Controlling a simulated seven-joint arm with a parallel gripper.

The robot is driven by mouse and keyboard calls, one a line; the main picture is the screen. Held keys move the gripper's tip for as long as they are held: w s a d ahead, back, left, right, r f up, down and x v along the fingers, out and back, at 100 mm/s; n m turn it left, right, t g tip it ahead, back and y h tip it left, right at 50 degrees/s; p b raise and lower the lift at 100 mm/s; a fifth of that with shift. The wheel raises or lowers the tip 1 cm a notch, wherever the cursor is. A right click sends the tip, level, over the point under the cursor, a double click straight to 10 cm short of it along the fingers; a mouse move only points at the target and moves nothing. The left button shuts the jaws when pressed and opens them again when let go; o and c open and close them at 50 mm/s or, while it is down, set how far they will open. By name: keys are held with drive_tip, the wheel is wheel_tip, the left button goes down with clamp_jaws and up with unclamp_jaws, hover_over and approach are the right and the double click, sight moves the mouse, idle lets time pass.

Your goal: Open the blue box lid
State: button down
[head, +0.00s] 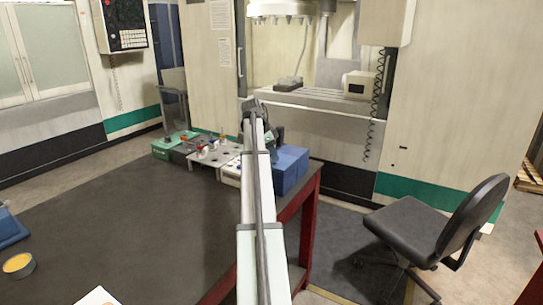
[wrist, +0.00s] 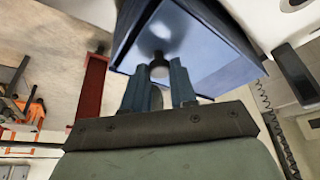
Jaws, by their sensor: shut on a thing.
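The blue box (head: 291,166) stands at the far right corner of the dark table, partly hidden by my arm. In the wrist view the blue box (wrist: 205,40) fills the upper middle, with a small dark knob (wrist: 159,57) at its near face. My gripper (wrist: 158,75) is shut on this knob, one finger on each side. In the head view my gripper (head: 277,136) shows only partly, beside the top of the box behind my arm. I cannot tell how far the lid is raised.
A row of trays and bases with small parts (head: 208,150) lies along the table's far edge, left of the box. The middle of the table (head: 140,215) is clear. An office chair (head: 435,225) stands at right.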

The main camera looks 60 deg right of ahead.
drive_tip(key=d, duration=1)
drive_tip(key=shift+d, duration=0.4)
drive_tip(key=c, duration=0.9)
unclamp_jaws()
drive_tip(key=shift+a+r, duration=0.1)
drive_tip(key=v, duration=1.3)
drive_tip(key=shift+r, duration=0.3)
drive_tip(key=shift+w+a, duration=0.1)
